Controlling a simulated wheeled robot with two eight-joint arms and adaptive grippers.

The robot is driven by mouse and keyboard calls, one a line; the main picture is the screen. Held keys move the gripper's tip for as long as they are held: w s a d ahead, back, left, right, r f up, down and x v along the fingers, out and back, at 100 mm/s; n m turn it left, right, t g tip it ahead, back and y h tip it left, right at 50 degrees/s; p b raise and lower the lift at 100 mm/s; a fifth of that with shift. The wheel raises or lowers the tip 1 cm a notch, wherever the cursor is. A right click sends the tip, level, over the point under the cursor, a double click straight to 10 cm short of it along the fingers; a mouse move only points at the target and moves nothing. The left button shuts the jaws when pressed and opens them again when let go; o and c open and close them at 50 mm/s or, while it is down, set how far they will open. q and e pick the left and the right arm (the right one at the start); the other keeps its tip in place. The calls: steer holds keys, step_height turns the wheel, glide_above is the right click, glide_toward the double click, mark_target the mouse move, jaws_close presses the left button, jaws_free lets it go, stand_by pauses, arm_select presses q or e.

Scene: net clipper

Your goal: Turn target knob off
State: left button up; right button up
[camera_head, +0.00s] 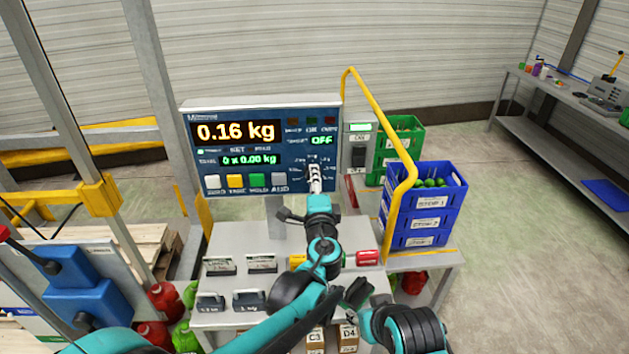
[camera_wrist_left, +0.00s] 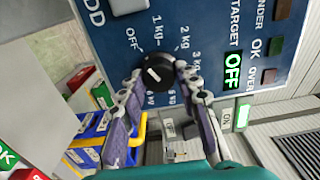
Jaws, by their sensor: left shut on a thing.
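The target knob (camera_wrist_left: 157,70) is a round black dial on the dark blue scale panel (camera_head: 285,165), ringed by OFF and kg labels. My left gripper (camera_wrist_left: 158,78) has one finger on each side of the knob and is shut on it. In the head view my left gripper (camera_head: 315,178) reaches up to the panel's right side and mostly hides the knob. The TARGET readout (camera_head: 321,140) shows OFF in green; it also reads OFF in the wrist view (camera_wrist_left: 233,70). A white mark shows on the knob, but its exact pointing is unclear. My right gripper (camera_head: 357,293) is low, away from the panel, its fingers unclear.
The main display (camera_head: 235,131) reads 0.16 kg. Colored buttons (camera_head: 245,181) line the panel's lower left. A yellow pipe frame (camera_head: 383,110) and stacked blue crates (camera_head: 427,206) stand to the right. Small weights (camera_head: 225,301) sit on the table below.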

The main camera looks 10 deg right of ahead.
arm_select(q)
steer(key=shift+r, duration=0.1)
stand_by(0.3)
steer(key=o, duration=1.2)
steer(key=shift+w, duration=0.1)
steer(key=shift+c, duration=0.2)
steer(key=s+a, duration=0.1)
steer(key=s, duration=1.1)
steer(key=shift+a, duration=0.15)
